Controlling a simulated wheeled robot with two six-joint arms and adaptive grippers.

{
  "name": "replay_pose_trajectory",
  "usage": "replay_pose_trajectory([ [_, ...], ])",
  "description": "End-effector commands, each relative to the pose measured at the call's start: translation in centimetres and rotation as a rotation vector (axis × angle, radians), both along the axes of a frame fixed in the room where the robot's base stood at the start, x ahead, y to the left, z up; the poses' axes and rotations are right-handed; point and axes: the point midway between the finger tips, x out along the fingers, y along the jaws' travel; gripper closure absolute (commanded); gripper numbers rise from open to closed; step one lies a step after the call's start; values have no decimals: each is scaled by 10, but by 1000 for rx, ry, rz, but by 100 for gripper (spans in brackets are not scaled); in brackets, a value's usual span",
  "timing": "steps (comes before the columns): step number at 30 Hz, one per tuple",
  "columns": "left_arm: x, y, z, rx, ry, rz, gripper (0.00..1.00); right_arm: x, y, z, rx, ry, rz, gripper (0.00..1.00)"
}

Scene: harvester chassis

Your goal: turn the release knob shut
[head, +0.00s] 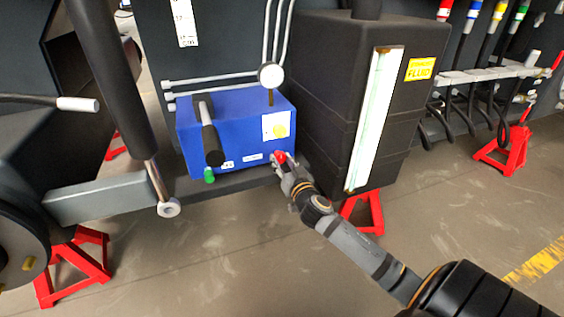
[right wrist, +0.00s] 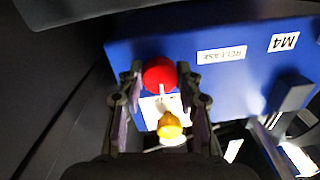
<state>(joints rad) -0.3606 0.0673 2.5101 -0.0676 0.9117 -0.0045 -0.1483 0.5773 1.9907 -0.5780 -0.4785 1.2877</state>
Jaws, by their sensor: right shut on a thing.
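The red release knob (head: 281,156) sits at the lower right corner of the front of a blue box (head: 240,163). My right gripper (head: 283,164) reaches it from the lower right, its fingers closed around it. In the right wrist view the red knob (right wrist: 159,74) lies between the two fingertips (right wrist: 160,82), one on each side. A white mark shows at the knob's edge. A label reading "RELEASE" (right wrist: 222,54) is beside the knob. My left gripper is not in view.
A black pump handle (head: 208,135) and a green knob (head: 209,175) are on the box, left of the red knob. A dark tank (head: 325,90) stands close on the right. A gauge (head: 270,75) rises above the box.

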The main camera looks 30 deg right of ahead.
Motion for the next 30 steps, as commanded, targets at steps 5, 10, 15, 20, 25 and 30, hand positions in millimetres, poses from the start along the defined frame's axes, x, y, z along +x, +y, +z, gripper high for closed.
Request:
replay_pose_trajectory([
  [5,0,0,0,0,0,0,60,-1,0,-3,6,4,0,96],
  [10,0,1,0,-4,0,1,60,0,0,-2,4,2,1,45],
  [15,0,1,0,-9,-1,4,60,0,0,-1,2,2,0,42],
  [20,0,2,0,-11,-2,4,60,-2,0,-1,0,2,0,42],
  [25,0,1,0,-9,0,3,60,-25,6,-2,-5,5,5,42],
  [30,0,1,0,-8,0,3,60,-67,15,-3,-9,9,7,42],
])
